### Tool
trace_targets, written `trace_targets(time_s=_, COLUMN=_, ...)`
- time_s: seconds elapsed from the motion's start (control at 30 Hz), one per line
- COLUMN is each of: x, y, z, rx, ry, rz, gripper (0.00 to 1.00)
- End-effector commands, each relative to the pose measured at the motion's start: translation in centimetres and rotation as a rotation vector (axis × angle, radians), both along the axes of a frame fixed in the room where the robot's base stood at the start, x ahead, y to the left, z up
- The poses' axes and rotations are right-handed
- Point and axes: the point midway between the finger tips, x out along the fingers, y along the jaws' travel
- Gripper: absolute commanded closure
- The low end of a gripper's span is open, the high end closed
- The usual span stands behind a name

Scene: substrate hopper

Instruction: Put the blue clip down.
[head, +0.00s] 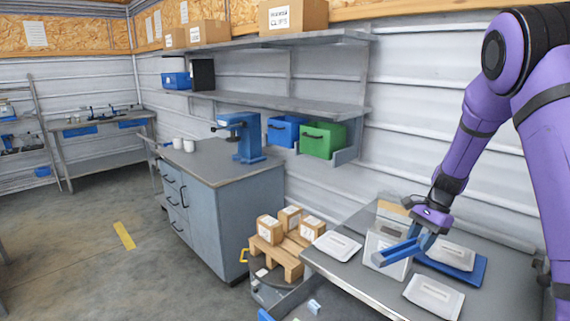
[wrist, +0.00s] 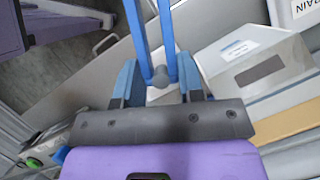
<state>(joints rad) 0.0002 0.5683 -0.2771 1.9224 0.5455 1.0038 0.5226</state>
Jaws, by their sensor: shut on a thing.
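My gripper (head: 424,236) is over the grey table at the right of the head view. It is shut on the blue clip (head: 396,252), whose long blue bars point down and left. In the wrist view, the clip (wrist: 138,28) runs up and away from between the fingers of my gripper (wrist: 160,78). Its two bars sit close together there. The clip overlaps a white box-like hopper (head: 376,243) in the head view; I cannot tell whether they touch.
White bags lie on the table, one at the left (head: 337,244), one in front (head: 434,296) and one on a blue tray (head: 478,272). A pallet with small cartons (head: 270,229) stands left of the table. A grey cabinet (head: 222,190) is further back. Little table surface is free.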

Motion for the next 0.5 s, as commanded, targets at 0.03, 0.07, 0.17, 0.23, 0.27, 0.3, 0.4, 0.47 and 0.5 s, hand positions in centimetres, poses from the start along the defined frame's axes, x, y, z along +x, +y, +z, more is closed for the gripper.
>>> trace_targets(time_s=0.03, x=0.2, y=0.8, z=-1.7, rx=0.0, ry=0.007, rz=0.112, gripper=0.88)
trace_targets(time_s=0.07, x=0.2, y=1.2, z=-2.6, rx=0.0, ry=0.007, rz=0.188, gripper=0.88)
trace_targets(time_s=0.17, x=0.3, y=2.5, z=-5.7, rx=0.001, ry=0.007, rz=0.437, gripper=0.88)
trace_targets(time_s=0.23, x=0.2, y=3.4, z=-7.8, rx=0.002, ry=0.007, rz=0.602, gripper=0.88)
trace_targets(time_s=0.27, x=0.1, y=3.7, z=-8.7, rx=0.001, ry=0.006, rz=0.671, gripper=0.88)
trace_targets(time_s=0.3, x=0.0, y=4.2, z=-9.7, rx=0.002, ry=0.005, rz=0.756, gripper=0.88)
trace_targets(time_s=0.4, x=-0.2, y=5.0, z=-12.0, rx=0.002, ry=0.004, rz=0.935, gripper=0.88)
trace_targets(time_s=0.47, x=-0.3, y=5.4, z=-13.0, rx=0.001, ry=0.002, rz=1.017, gripper=0.88)
trace_targets(time_s=0.5, x=-0.4, y=5.6, z=-13.5, rx=0.002, ry=0.002, rz=1.059, gripper=0.88)
